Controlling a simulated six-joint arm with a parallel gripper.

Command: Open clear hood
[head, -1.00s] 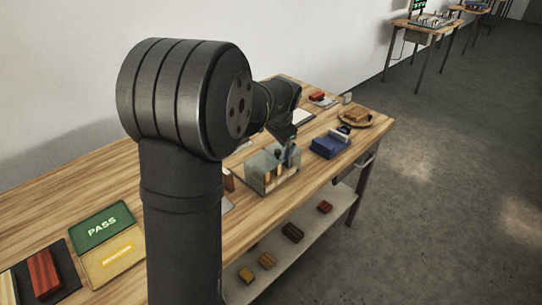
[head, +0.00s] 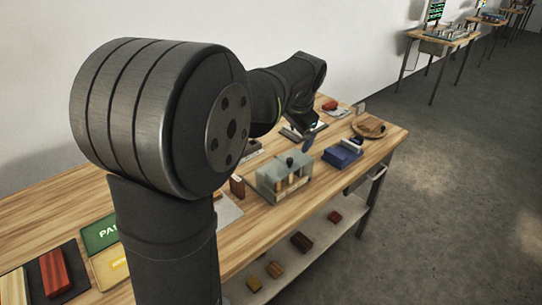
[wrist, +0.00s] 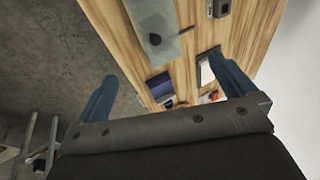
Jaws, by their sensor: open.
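The clear hood (head: 269,182) is a see-through box on the wooden bench, with a dark knob (head: 290,161) on its top. It looks down, with several upright wooden pieces visible inside. In the wrist view the hood (wrist: 172,20) lies at the top, its knob (wrist: 155,39) showing as a dark dot. My gripper (head: 308,143) is behind and above the hood in the head view, apart from it; one blue finger shows there. In the wrist view both blue fingers of my gripper (wrist: 165,90) are spread wide with nothing between them.
A blue block-like box (head: 342,157) stands right of the hood, and a round tray (head: 371,129) with brown pieces lies beyond it. Green and yellow cards (head: 101,233) and a dark mat lie at the left. A lower shelf (head: 318,222) holds several blocks.

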